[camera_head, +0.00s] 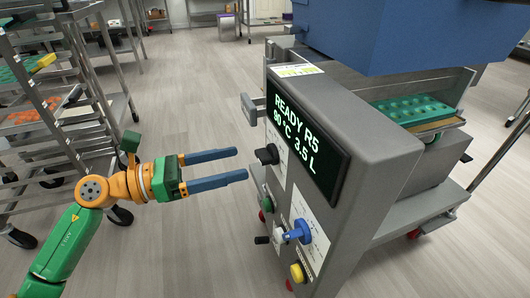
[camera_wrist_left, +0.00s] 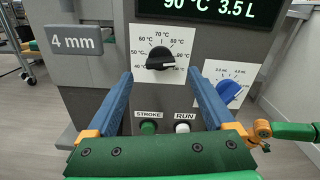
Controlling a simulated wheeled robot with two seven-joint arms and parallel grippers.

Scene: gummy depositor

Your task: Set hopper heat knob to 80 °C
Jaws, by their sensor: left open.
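The hopper heat knob (camera_head: 267,154) is a black dial on the front of the grey machine panel. The display (camera_head: 305,132) reads READY R5, 90 °C, 3.5 L. My left gripper (camera_head: 241,163) is open and empty, its two blue fingers pointing at the panel, a short gap from the knob. In the left wrist view the knob appears between the fingertips (camera_wrist_left: 160,75).
A blue knob (camera_head: 299,232) sits lower on the panel. Below the heat scale are the green STROKE button (camera_wrist_left: 149,127) and white RUN button (camera_wrist_left: 183,127). A grey 4 mm block (camera_wrist_left: 76,41) juts out at left. A tray rack (camera_head: 60,100) stands left; open floor lies between.

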